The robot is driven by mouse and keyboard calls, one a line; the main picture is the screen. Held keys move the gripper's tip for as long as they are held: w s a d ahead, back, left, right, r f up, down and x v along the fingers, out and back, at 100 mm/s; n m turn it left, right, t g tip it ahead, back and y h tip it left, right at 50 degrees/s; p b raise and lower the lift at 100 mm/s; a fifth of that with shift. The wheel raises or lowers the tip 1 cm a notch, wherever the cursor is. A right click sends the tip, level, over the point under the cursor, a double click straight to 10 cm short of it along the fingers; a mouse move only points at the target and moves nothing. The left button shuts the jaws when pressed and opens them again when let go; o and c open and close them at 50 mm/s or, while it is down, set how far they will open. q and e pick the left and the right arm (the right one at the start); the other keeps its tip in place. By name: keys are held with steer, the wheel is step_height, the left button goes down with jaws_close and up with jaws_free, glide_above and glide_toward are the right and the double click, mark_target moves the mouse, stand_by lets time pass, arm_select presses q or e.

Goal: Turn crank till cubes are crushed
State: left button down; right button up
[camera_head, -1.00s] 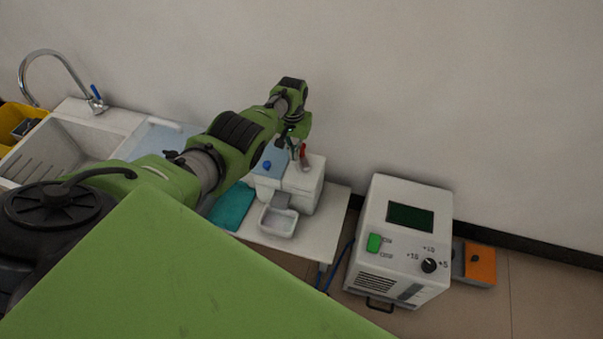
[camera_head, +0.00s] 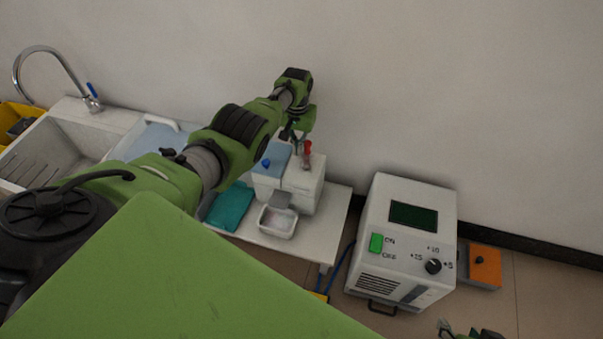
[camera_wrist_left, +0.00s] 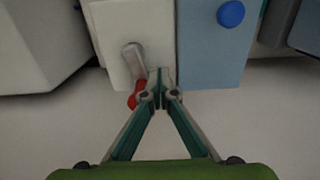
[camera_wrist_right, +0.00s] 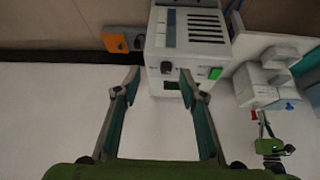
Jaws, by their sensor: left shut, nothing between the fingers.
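The crusher (camera_head: 303,184) is a white box with a blue lid (camera_head: 277,155) and a blue knob (camera_head: 266,162), on the white table. Its grey crank with a red handle (camera_head: 307,147) is on its top right; the handle also shows in the left wrist view (camera_wrist_left: 134,99). My left gripper (camera_wrist_left: 160,92) is shut and empty, its tips beside the red handle. A white tray (camera_head: 277,233) sits under the grey chute; its contents are too small to make out. My right gripper (camera_wrist_right: 160,78) is open and empty, away from the crusher; part of it shows at the head view's bottom edge.
A white machine (camera_head: 375,211) with a dark screen, green switch and dial stands on the floor right of the table. An orange-and-grey box (camera_head: 484,267) lies beside it. A teal cloth (camera_head: 231,206), sink (camera_head: 70,140) and faucet are to the left. The wall is close behind.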

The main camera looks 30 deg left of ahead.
steer(key=shift+w, duration=0.15)
arm_select(q)
steer(key=shift+r, duration=0.15)
